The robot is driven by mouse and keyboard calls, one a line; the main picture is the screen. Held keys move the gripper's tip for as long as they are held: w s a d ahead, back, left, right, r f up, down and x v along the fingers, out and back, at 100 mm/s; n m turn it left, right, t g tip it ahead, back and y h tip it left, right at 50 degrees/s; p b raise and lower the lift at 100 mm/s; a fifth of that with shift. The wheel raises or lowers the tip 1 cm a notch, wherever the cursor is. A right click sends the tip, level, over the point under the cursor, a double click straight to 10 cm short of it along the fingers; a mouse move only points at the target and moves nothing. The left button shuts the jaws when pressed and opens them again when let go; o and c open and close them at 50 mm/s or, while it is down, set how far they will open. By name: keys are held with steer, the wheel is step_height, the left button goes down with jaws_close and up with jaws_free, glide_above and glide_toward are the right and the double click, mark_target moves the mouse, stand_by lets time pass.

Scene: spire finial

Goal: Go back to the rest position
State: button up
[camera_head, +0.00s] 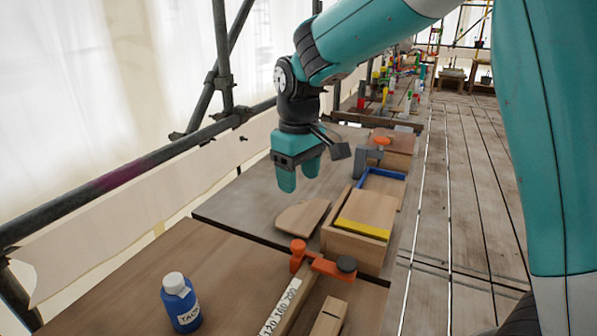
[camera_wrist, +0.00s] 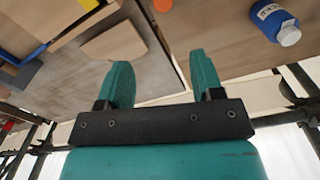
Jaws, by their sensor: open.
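My gripper (camera_head: 298,172) hangs above the workbench (camera_head: 240,203), its teal fingers pointing down. In the wrist view the two fingers of my gripper (camera_wrist: 161,82) stand apart with nothing between them. A flat wooden piece (camera_head: 303,217) lies on the bench to the right of and below the fingers in the head view. It also shows beyond the left finger in the wrist view (camera_wrist: 115,42).
A blue bottle (camera_head: 180,303) stands at the front. An orange clamp (camera_head: 320,262) sits by a white-labelled wooden bar (camera_head: 282,307). Scaffold pipes (camera_head: 130,173) run along the left.

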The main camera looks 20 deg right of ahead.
steer(key=shift+r, duration=0.3)
steer(key=s+a+n+y, duration=0.1)
steer(key=s+a+y, duration=0.1)
steer(key=s, duration=1)
steer(key=s+a+r+n+y, duration=0.1)
steer(key=s+a, duration=0.4)
steer(key=s, duration=0.7)
steer(key=shift+s+r+y, duration=0.3)
steer(key=shift+s+y, duration=0.05)
steer(key=shift+y, duration=0.25)
